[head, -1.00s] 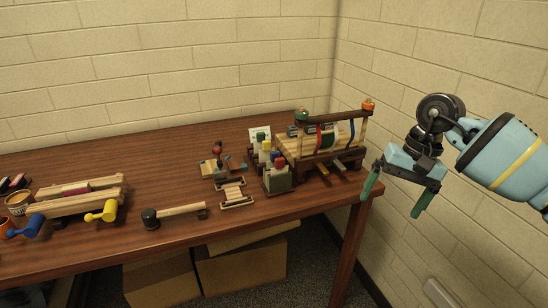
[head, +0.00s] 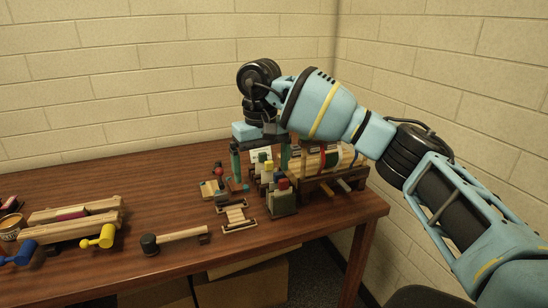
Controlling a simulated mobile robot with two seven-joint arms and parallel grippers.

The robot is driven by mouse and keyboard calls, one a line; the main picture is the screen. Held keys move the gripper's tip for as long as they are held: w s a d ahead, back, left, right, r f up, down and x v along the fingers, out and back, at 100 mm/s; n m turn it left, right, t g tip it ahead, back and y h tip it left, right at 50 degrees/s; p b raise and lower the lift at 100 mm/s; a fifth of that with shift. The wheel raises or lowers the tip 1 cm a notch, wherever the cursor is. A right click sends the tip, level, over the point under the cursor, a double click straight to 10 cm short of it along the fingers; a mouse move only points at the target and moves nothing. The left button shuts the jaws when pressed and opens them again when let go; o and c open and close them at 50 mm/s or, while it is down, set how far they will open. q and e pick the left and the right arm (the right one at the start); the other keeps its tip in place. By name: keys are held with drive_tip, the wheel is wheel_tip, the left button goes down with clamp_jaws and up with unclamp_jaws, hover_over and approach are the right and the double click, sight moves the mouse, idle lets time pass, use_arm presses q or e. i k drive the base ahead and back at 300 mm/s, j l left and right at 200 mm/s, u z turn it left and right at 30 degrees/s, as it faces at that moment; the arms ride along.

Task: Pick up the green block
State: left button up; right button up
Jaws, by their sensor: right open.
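My right gripper (head: 261,172) is open, with its green fingers pointing down over the back of the table. It hangs above and around the far end of a row of small coloured blocks, among them a yellow one (head: 268,165) and a red one (head: 283,183). A white piece with a dark green patch (head: 261,153) shows between the fingers. I cannot tell whether this is the green block, and the gripper partly covers this area. No contact can be made out. My left gripper is not in view.
A wooden rack with rollers (head: 326,160) stands close right of the gripper. A small slatted wooden frame (head: 236,216) and a black-headed mallet (head: 178,236) lie in front. Wooden rails (head: 75,222) and a yellow tool (head: 99,238) are at left. The back-left table (head: 150,170) is clear.

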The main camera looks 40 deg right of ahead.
sight(331, 156)
drive_tip(key=u, duration=0.45)
drive_tip(key=l+u, duration=0.1)
drive_tip(key=u, duration=0.35)
drive_tip(key=l+u, duration=0.1)
drive_tip(key=u, duration=1.3)
drive_tip(key=k+l+u, duration=0.1)
drive_tip(key=u, duration=0.35)
drive_tip(key=k+u, duration=0.1)
drive_tip(key=u, duration=0.15)
drive_tip(key=k+l+u, duration=0.1)
drive_tip(key=u, duration=0.2)
drive_tip(key=z, duration=0.5)
drive_tip(key=k+l+z, duration=0.1)
drive_tip(key=z, duration=0.4)
drive_tip(key=k+l+z, duration=0.1)
drive_tip(key=z, duration=0.9)
drive_tip(key=l+z, duration=0.2)
drive_tip(key=z, duration=0.25)
drive_tip(key=l+z, duration=0.1)
drive_tip(key=z, duration=0.4)
drive_tip(key=l+z, duration=0.15)
drive_tip(key=z, duration=0.35)
